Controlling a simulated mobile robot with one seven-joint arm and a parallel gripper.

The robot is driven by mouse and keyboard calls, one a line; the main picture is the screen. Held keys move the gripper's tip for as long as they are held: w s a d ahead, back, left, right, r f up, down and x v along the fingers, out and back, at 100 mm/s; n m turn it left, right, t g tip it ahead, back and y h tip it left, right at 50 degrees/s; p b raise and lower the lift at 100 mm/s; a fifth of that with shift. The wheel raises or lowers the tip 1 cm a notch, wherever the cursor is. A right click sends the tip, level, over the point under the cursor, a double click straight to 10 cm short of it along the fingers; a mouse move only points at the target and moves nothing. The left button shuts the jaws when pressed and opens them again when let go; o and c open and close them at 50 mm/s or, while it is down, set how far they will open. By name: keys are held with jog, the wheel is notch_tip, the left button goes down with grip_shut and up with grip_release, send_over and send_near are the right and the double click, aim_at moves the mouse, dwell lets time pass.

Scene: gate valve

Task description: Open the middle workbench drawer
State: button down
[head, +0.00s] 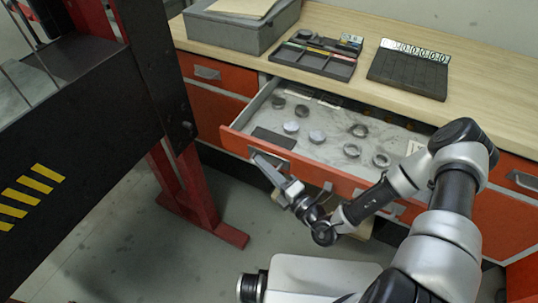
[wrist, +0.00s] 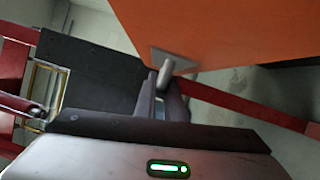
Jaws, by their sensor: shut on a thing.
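The middle workbench drawer (head: 233,138) is pulled well out of the wooden-topped bench in the head view, and its orange front faces me. Several round metal parts lie on its light floor. My gripper (head: 262,163) is at the left part of the drawer front. In the wrist view, my gripper (wrist: 170,98) is shut on the drawer handle (wrist: 167,66), a short grey bar against the orange front (wrist: 225,25). The fingers and my arm hide part of the handle and front.
The bench top (head: 341,32) carries a grey box (head: 230,32), a parts tray (head: 315,60) and a dark keypad-like board (head: 408,72). A black frame with red legs (head: 190,190) stands close at left. The floor between is clear.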

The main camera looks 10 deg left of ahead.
jog(key=shift+s+a, duration=0.1)
jog(key=shift+s, duration=0.15)
jog(key=c, duration=1.8)
grip_release()
jog(key=shift+c, duration=0.2)
jog(key=v, duration=1.7)
jog(key=shift+s, duration=0.15)
